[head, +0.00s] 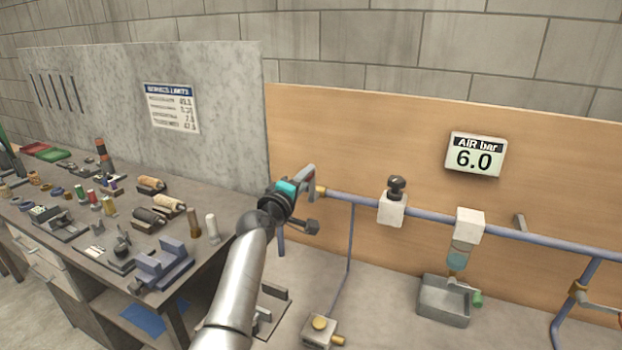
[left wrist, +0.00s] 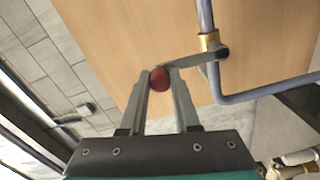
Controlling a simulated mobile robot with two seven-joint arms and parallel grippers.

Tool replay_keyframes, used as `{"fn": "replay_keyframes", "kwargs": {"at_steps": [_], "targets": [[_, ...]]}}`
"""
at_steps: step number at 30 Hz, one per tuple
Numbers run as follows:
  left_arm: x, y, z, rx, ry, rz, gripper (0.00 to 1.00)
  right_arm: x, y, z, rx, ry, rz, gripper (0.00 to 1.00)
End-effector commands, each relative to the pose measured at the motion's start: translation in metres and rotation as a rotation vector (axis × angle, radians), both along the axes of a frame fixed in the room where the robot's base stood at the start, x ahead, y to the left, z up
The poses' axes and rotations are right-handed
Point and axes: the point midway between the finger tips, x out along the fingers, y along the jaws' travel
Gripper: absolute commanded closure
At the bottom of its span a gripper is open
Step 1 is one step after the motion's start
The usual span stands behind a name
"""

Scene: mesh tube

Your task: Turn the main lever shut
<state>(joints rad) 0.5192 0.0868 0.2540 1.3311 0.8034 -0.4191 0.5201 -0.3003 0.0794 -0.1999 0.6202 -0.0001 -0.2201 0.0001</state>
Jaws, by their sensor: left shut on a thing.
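The main lever (left wrist: 195,60) is a grey bar with a red ball knob (left wrist: 159,78) at its end. It pivots at a brass valve fitting (left wrist: 210,42) on a blue pipe. In the left wrist view the bar runs left from the fitting, roughly across the pipe there. My left gripper (left wrist: 160,82) is shut on the red knob, one finger on each side. In the head view my left gripper (head: 307,178) is at the left end of the blue pipe, beside the brass fitting (head: 320,191), and hides most of the lever. My right gripper is out of view.
The blue pipe (head: 430,215) runs right along a wooden board (head: 350,130). A grey tray (head: 445,300) stands under a filter bowl (head: 461,256). A cluttered workbench (head: 60,235) is at left.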

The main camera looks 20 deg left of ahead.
Motion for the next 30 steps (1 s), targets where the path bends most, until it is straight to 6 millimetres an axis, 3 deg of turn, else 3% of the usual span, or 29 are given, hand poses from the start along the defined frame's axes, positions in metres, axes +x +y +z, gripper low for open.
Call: {"fn": "replay_keyframes", "kwargs": {"at_steps": [20,21,28,30], "targets": [[0.0003,0.0061,0.0015,-0.059,-0.002,0.002,1.0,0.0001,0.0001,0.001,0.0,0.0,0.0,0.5],[0.0003,0.0062,0.0015,-0.059,-0.002,0.002,0.67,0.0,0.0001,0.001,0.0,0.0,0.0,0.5],[0.0002,0.0057,0.0009,-0.057,0.001,0.002,0.41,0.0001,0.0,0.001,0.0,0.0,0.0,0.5],[0.0002,0.0055,0.0007,-0.057,0.001,0.001,0.39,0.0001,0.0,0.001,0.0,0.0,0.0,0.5]]}}
